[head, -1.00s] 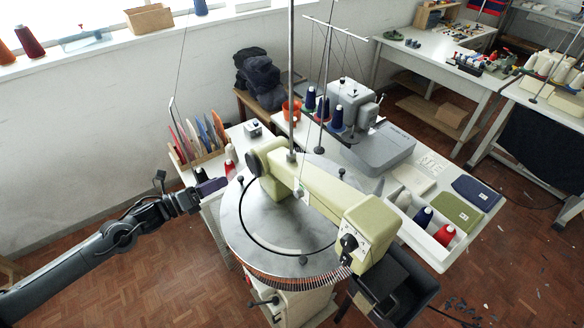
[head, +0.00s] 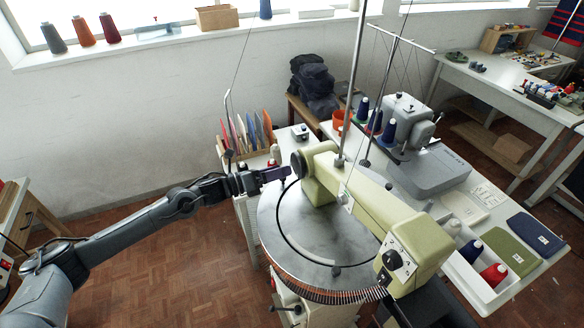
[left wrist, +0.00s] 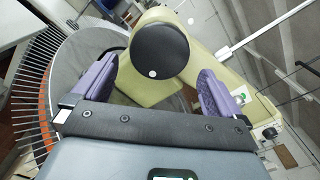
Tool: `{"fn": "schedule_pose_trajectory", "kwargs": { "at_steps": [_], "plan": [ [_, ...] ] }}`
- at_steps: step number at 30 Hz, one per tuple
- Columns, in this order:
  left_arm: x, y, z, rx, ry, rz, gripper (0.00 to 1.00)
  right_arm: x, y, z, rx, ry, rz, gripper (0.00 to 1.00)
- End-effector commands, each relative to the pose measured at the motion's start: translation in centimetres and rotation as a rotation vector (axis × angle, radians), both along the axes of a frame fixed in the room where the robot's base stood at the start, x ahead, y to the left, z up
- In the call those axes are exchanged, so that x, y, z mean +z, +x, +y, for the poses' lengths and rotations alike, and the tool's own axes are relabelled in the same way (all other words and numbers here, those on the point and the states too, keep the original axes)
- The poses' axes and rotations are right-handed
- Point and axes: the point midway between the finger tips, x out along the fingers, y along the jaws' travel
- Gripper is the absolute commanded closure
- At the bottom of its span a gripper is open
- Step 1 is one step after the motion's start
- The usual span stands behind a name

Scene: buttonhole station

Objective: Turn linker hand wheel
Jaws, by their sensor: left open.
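The linker is a pale green machine (head: 390,213) over a round grey metal plate (head: 312,232) with a ring of points at its rim. Its hand wheel is a dark round disc (head: 298,163) at the back left end of the green arm. In the left wrist view the black wheel face (left wrist: 159,53) with a white dot sits ahead, between the fingers. My left gripper (head: 284,173) is close by the wheel on its left. Its purple fingers (left wrist: 160,88) are open and spread to either side of the wheel, with no clear contact. My right gripper is not in view.
A rack of coloured cards (head: 250,133) and cones stand behind the gripper. Thin upright rods (head: 354,80) rise by the green arm. A grey machine (head: 428,168) and a tray of thread cones (head: 487,268) are at the right. The floor in front of the left arm is clear.

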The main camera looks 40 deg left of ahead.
Motion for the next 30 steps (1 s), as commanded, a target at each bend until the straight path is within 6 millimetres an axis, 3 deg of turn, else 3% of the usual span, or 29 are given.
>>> {"fn": "schedule_pose_trajectory", "kwargs": {
  "at_steps": [12, 27, 30],
  "plan": [
    [0.0, 3.8, -1.8, 0.002, -0.001, 0.0, 0.0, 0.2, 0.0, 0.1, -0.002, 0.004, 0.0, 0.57],
    [-0.1, 4.4, -2.2, 0.0, 0.0, 0.002, 0.0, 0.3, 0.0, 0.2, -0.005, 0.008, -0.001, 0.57],
    [-0.1, 4.4, -2.2, 0.0, 0.0, 0.002, 0.14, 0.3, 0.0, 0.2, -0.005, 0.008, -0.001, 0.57]
  ]
}}
